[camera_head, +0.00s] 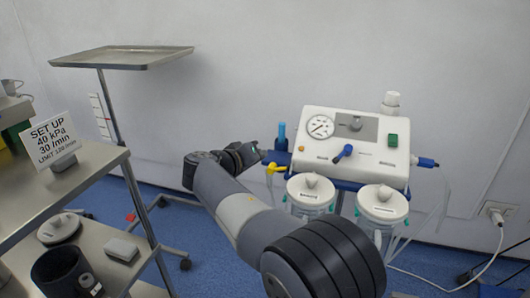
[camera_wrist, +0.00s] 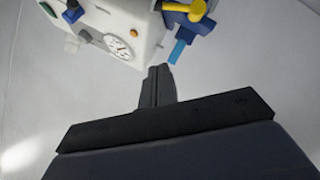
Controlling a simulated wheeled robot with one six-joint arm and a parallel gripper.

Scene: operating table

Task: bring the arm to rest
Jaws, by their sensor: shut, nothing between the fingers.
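My arm reaches from the bottom of the head view up and left, and my gripper (camera_head: 258,152) is at its far end, left of the white suction machine (camera_head: 350,145). In the wrist view my gripper (camera_wrist: 157,72) has its fingers together with nothing between them. They point toward the lower edge of the machine (camera_wrist: 115,22), near its blue parts. I cannot tell the exact gap between the fingertips and the machine.
A steel cart (camera_head: 95,165) with a "SET UP" sign (camera_head: 50,142) stands at the left. A tray stand (camera_head: 122,57) is behind it. Two lidded jars (camera_head: 310,190) hang under the machine. A white cable (camera_head: 455,287) runs to the wall socket at right.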

